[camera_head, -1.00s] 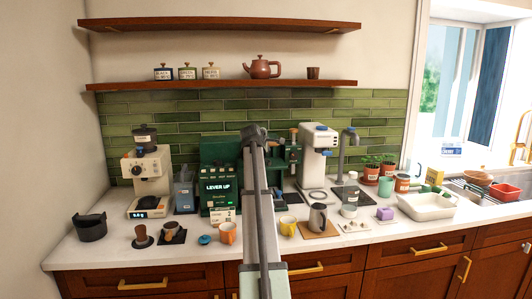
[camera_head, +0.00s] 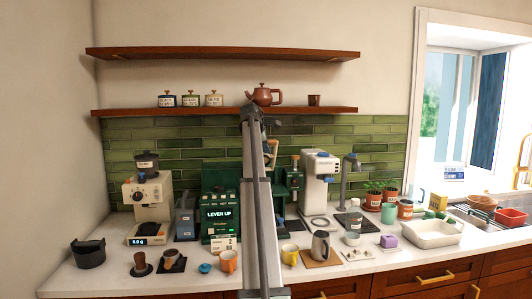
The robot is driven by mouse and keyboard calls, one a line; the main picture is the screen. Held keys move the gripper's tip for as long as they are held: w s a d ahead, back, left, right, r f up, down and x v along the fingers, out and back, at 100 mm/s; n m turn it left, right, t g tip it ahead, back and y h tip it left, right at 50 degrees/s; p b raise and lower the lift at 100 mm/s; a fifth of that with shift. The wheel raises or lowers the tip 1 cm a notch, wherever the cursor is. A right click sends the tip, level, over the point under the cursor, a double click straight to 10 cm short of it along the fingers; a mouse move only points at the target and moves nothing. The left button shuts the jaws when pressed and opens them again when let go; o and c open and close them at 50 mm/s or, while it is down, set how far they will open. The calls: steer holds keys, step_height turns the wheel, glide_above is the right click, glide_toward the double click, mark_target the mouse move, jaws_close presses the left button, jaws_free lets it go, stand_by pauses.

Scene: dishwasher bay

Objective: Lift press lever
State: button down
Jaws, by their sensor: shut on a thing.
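The dark green press machine (camera_head: 217,190) stands on the counter against the tiled wall, with a lit screen (camera_head: 219,213) reading "LEVER UP". My arm crosses in front of it and hides much of its right half. My gripper (camera_head: 271,152) shows only in part, just right of my arm and above the machine's top. It is shut at a small tan piece there, which looks like the grip of the press lever (camera_head: 271,146). The rest of the lever and the exact contact are hidden or too small to tell.
A cream grinder (camera_head: 148,195) stands at the left, and a white machine (camera_head: 320,175) at the right. A shelf (camera_head: 200,111) with a brown teapot (camera_head: 264,95) is above.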

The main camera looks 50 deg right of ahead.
steer(key=shift+w+d+r, duration=0.45)
steer(key=shift+w+d, duration=0.2)
steer(key=shift+w+d+r, duration=0.45)
steer(key=shift+w+d, duration=0.15)
steer(key=shift+d, duration=0.05)
steer(key=c, duration=0.8)
jaws_free()
steer(key=shift+f, duration=0.1)
steer(key=shift+c, duration=0.2)
steer(key=shift+a, duration=0.1)
steer(key=v, duration=1.4)
